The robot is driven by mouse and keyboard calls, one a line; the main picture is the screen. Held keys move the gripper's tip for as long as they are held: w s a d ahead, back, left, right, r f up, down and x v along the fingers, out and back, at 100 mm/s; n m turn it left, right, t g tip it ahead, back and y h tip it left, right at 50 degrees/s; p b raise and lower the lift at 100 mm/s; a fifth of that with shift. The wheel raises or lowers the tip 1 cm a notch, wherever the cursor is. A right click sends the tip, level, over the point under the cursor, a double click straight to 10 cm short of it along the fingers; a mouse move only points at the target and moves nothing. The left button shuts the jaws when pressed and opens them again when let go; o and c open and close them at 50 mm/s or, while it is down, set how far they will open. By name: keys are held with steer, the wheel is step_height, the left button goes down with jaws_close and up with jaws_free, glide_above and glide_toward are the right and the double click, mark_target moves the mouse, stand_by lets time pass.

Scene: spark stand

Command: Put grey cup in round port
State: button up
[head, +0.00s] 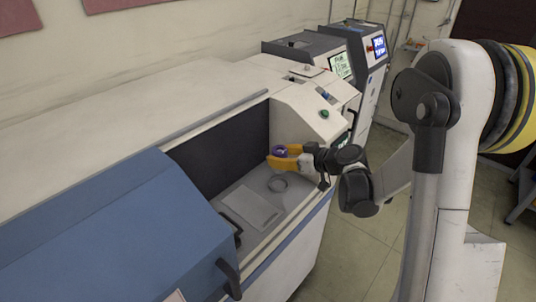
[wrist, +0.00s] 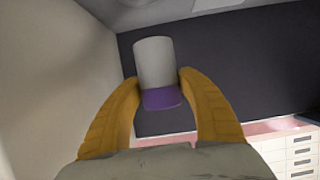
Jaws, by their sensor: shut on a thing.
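The grey cup (wrist: 155,62) has a purple band at its lower end in the wrist view. It sits between the two orange fingers of my gripper (wrist: 162,86), which is shut on it. In the head view the cup shows as a small purple shape (head: 279,150) at the tips of my gripper (head: 280,156). The gripper holds it inside the open chamber, above the chamber floor. A round grey ring, seemingly the round port (head: 278,183), lies on that floor just below the gripper. Its inside is too small to make out.
A flat grey plate (head: 250,207) lies left of the ring. The blue cover (head: 120,235) stands at the left and the dark chamber wall (head: 225,150) is behind. The white housing (head: 305,115) closes the right side. Machines with screens (head: 340,66) stand farther back.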

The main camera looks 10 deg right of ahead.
steer(key=shift+f, duration=0.55)
steer(key=shift+f+b, duration=2)
steer(key=shift+f, duration=0.75)
steer(key=shift+f+b, duration=0.55)
steer(key=shift+f, duration=0.05)
steer(key=o, duration=1.3)
steer(key=shift+o, duration=0.2)
